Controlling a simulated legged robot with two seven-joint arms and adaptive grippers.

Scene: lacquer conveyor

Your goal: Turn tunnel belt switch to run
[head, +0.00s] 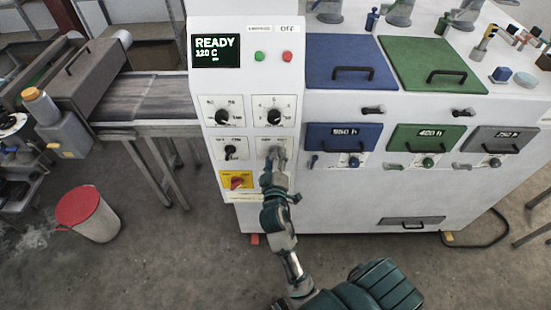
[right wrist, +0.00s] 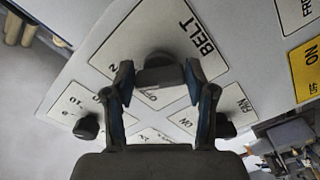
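The tunnel belt switch is a dark knob (right wrist: 160,76) on a white plate lettered BELT, with OFF and a 2 partly readable around it. In the right wrist view the two fingers of my right gripper (right wrist: 160,85) stand on opposite sides of this knob and appear to touch it. The knob's exact setting is hidden by the hand. In the head view my right gripper (head: 276,158) is at the lower right knob plate of the white control panel (head: 212,88) and covers that knob. My left gripper is not in view.
Beside it are another knob (head: 230,153) and a red switch on a yellow plate (head: 238,181). Two dials (head: 221,115) sit above, under a READY display (head: 216,50) and green and red buttons. A conveyor (head: 150,95) is left, a red-lidded bin (head: 88,213) on the floor.

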